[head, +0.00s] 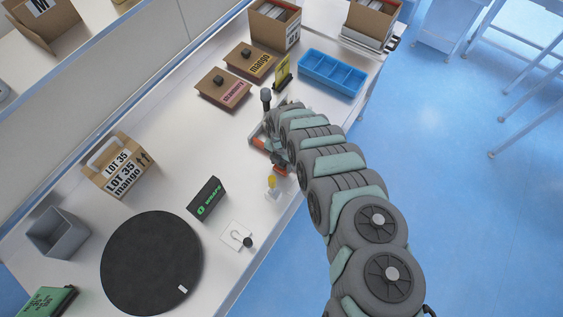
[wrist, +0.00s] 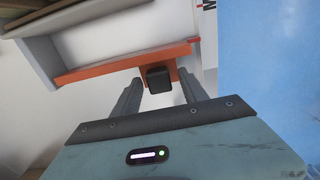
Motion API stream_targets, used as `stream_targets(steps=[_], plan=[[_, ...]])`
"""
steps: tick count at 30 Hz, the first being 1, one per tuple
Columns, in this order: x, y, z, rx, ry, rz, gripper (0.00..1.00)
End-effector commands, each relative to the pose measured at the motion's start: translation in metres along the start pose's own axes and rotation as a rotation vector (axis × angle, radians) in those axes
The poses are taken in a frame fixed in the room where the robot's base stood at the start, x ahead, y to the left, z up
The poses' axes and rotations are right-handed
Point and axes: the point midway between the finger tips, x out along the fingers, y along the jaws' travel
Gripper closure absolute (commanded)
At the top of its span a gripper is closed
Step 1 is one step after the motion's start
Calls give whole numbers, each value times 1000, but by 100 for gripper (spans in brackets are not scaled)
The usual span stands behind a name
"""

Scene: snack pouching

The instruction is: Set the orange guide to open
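The orange guide (wrist: 115,66) is a long flat bar across the wrist view, with a short orange tab and a black knob (wrist: 159,77) at its right part. In the head view, part of the orange guide (head: 260,144) shows at the left of my arm. My gripper (wrist: 159,80) is open, its two grey fingers apart on either side of the knob. I cannot tell whether the fingers touch it. In the head view, my arm hides most of the guide and the gripper.
Behind the guide stand a blue divided tray (head: 332,74), a yellow sign (head: 282,72) and two brown boxes labelled mango (head: 262,64) and strawberry (head: 232,93). Nearer are a black wraps box (head: 206,198) and a round black mat (head: 150,262). The table's middle is clear.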

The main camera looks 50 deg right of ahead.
Motion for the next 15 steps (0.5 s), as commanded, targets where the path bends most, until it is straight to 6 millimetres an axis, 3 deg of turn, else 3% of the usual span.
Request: stream_targets(steps=[8, 15], plan=[[-1, 0, 0, 0, -1, 1, 49], [-17, 2, 2, -2, -3, 3, 49]])
